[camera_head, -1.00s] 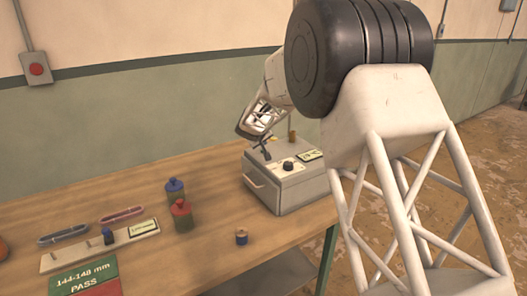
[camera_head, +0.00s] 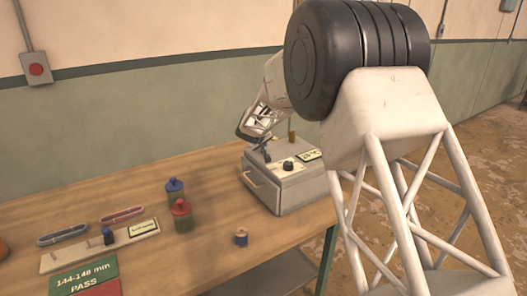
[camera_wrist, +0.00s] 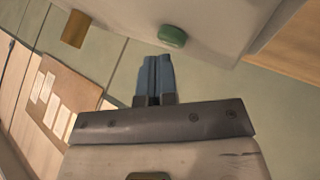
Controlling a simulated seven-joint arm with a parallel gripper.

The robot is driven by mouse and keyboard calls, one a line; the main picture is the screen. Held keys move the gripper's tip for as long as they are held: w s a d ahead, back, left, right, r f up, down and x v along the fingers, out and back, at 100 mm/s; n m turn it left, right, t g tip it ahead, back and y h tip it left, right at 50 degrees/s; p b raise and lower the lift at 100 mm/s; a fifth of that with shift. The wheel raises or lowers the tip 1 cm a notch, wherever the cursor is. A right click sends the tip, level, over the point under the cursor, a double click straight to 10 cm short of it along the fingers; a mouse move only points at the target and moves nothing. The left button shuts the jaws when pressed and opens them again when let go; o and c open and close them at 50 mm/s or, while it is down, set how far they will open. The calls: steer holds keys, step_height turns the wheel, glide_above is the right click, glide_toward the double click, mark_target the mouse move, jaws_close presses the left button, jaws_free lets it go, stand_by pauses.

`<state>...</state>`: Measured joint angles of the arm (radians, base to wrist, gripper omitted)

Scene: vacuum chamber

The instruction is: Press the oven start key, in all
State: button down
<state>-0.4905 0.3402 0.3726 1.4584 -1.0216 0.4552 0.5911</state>
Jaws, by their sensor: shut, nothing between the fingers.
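The oven (camera_head: 305,190) is a grey box at the right end of the bench, with a black knob (camera_head: 288,165), a yellowish label and a front handle. My gripper (camera_head: 267,155) is at the oven's top left, close to its upper face; I cannot tell if it touches. In the wrist view my gripper's bluish fingers (camera_wrist: 154,60) are shut with nothing between them. A green key (camera_wrist: 172,36) sits on a pale surface just beyond and slightly right of the fingertips, with a visible gap in the picture. The key is hidden or too small in the head view.
On the wooden bench (camera_head: 130,205) stand a blue-topped jar (camera_head: 175,190), a red-topped jar (camera_head: 182,215) and a small spool-like piece (camera_head: 241,237). A brownish cylinder (camera_head: 292,136) stands behind the oven. A red wall button (camera_head: 36,69) is far left.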

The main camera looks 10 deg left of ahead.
steer(key=shift+f, duration=0.45)
stand_by(0.9)
steer(key=shift+r, duration=0.85)
steer(key=shift+r, duration=0.15)
steer(key=shift+r, duration=2.4)
